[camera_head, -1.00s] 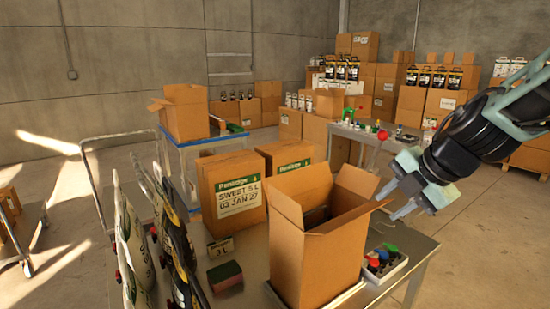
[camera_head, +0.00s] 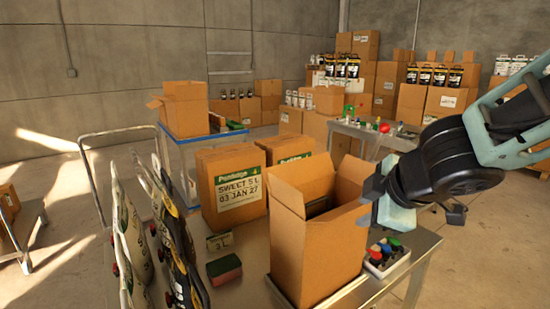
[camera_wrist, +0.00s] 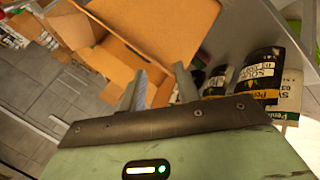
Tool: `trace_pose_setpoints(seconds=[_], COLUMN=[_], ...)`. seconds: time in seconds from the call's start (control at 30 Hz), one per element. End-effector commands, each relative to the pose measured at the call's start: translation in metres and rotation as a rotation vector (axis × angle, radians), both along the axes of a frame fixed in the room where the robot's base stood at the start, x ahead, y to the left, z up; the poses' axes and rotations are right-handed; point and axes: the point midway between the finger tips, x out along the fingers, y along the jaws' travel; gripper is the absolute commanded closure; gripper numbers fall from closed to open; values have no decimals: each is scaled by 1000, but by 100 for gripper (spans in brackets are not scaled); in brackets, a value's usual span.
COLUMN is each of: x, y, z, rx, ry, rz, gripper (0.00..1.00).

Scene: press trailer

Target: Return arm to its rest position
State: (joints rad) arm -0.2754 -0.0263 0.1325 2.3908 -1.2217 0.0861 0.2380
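My gripper (camera_head: 377,200) is beside the right flap of the open cardboard box (camera_head: 307,252) on the near metal table, seen close to it in the head view. I cannot tell there whether it touches the flap. In the wrist view the two fingers of my gripper (camera_wrist: 160,85) are spread apart with nothing held between them. The open box (camera_wrist: 165,30) shows beyond the fingers in that view. My arm comes in from the right, and part of the flap's edge is hidden behind the gripper.
A tray of colored-top bottles (camera_head: 385,257) sits right of the box under my gripper. A second table (camera_head: 375,133) is behind. Floor at right is clear.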

Motion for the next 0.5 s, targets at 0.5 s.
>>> trace_pose_setpoints(seconds=[0.5], x=[-180], y=[16], z=[-101], rx=[83], ry=[601], rz=[-544], gripper=[68])
